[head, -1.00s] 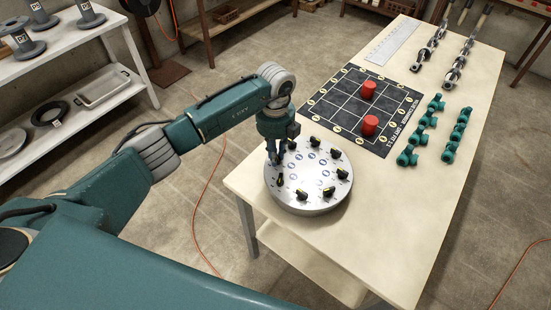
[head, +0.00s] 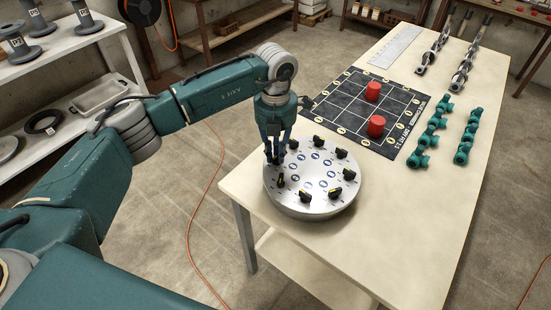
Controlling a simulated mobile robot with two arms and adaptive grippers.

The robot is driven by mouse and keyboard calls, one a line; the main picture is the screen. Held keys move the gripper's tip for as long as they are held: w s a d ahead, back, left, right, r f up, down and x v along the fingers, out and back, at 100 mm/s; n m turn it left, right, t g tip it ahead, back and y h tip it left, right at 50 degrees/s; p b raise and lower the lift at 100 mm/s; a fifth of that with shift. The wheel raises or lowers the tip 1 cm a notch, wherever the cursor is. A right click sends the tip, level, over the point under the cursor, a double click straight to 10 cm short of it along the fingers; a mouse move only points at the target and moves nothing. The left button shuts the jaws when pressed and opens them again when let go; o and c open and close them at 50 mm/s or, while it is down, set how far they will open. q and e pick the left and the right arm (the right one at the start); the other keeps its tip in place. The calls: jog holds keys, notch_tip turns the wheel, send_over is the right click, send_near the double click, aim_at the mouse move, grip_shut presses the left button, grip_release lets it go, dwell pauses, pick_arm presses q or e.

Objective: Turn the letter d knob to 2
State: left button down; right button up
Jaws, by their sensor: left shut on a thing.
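A round metal dial plate (head: 318,181) stands on the near left part of the table. Several black knobs with yellow marks sit around its rim, such as the front knob (head: 306,195) and the right knob (head: 349,174). Blue round labels lie inside the ring; their letters are too small to read, so I cannot tell which knob is d. My left gripper (head: 275,158) points down at the plate's far left edge. It is shut on a knob there, which its fingers mostly hide. My right gripper is not in view.
A black grid mat (head: 345,115) with two red cylinders (head: 376,126) lies behind the plate. The table's near right part is clear.

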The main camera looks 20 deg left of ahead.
pick_arm(q)
jog(key=m+b, duration=0.2)
jog(key=m, duration=0.1)
jog(key=shift+w+f, duration=0.1)
jog(key=shift+w, duration=0.05)
jog(key=shift+m+b, duration=1.05)
jog(key=shift+m, duration=0.55)
jog(key=shift+r, duration=0.2)
jog(key=c, duration=1.7)
grip_release()
jog(key=shift+o, duration=0.2)
jog(key=shift+r, duration=0.1)
notch_tip(320, 180, up, 12)
jog(key=shift+f, duration=0.2)
